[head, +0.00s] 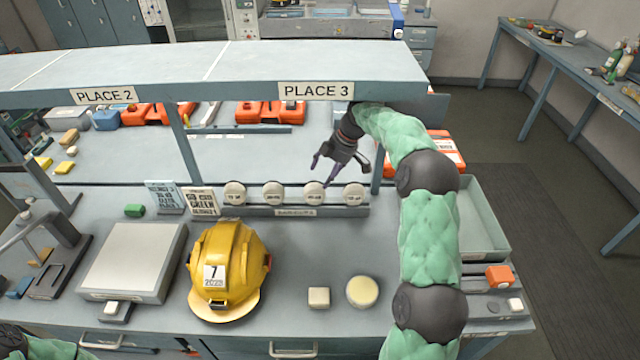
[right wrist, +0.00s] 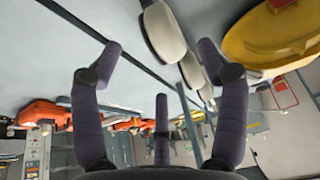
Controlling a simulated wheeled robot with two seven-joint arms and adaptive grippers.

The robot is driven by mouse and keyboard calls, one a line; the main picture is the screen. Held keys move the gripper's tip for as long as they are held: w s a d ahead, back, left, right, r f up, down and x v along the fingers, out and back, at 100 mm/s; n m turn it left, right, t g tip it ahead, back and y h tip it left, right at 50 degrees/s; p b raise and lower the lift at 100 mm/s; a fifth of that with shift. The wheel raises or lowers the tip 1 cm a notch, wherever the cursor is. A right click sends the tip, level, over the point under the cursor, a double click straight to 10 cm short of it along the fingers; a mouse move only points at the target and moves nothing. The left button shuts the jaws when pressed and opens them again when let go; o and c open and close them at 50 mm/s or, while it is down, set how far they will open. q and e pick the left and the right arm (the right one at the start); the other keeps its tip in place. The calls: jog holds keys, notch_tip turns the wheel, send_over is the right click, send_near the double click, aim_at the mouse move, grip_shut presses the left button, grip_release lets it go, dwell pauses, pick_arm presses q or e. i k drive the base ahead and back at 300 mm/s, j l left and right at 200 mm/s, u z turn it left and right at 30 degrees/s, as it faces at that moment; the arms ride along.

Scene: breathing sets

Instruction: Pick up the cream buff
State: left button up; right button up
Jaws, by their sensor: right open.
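A round cream pad (head: 362,292), which looks like the cream buff, lies flat on the bench right of the yellow helmet, in the head view. My right gripper (head: 335,170) is open and empty, above and behind the row of round white pieces, well apart from the pad. Its spread purple fingers show in the right wrist view (right wrist: 159,50), with nothing between them. I cannot make out the pad in the right wrist view. Only part of my left arm shows at the bottom left corner of the head view; its gripper is out of sight.
A yellow helmet (head: 228,270) and a small cream block (head: 318,298) stand left of the pad. Round white pieces (head: 272,193) sit on a low rack behind. A raised shelf (head: 230,68) spans the bench. A grey tray (head: 480,215) is at right.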

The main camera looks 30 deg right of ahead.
aim_at(319, 297)
jog(key=k, duration=1.5)
